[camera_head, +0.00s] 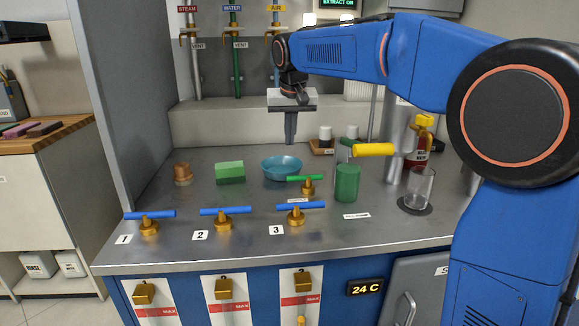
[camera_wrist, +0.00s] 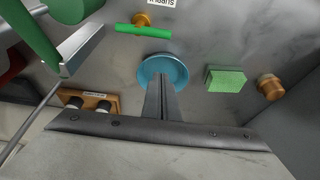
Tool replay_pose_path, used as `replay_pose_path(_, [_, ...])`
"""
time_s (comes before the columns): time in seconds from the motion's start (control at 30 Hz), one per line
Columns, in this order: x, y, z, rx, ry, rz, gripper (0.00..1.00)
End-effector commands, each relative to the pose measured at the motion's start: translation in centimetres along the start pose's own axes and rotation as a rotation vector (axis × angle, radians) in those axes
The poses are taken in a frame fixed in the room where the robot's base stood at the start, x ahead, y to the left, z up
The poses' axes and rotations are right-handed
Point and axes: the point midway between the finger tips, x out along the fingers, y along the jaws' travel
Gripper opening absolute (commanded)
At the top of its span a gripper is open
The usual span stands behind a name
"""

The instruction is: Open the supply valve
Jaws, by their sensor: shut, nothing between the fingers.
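A valve with a green bar handle on a brass stem (camera_head: 307,186) stands on the steel counter, behind the blue valve numbered 3. In the wrist view the green-handled valve (camera_wrist: 143,30) is at the top, beside a partly cut-off upside-down label (camera_wrist: 162,3) that seems to read "supply". The handle lies roughly left to right in the head view. My gripper (camera_head: 290,138) points down above the counter, near the blue bowl (camera_head: 282,167) and apart from the valve. Its fingers (camera_wrist: 162,101) are together and empty, overlapping the bowl in the wrist view.
Three blue-handled valves (camera_head: 149,222) (camera_head: 224,218) (camera_head: 296,213) line the counter front. A green sponge (camera_head: 230,172) and a brown knob-like piece (camera_head: 182,174) sit left.

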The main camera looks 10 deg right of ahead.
Motion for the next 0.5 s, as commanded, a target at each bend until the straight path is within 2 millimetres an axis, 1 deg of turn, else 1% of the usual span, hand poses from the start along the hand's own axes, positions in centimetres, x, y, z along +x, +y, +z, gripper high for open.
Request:
replay_pose_path(0.17, [0.1, 0.0, 0.0, 0.000, -0.001, 0.000, 0.00])
replay_pose_path(0.27, [0.6, 0.0, 0.0, 0.000, -0.002, 0.001, 0.00])
replay_pose_path(0.37, [1.8, 0.0, 0.0, 0.000, -0.003, 0.001, 0.00])
replay_pose_path(0.5, [4.0, 0.1, 0.1, 0.000, -0.004, 0.001, 0.00])
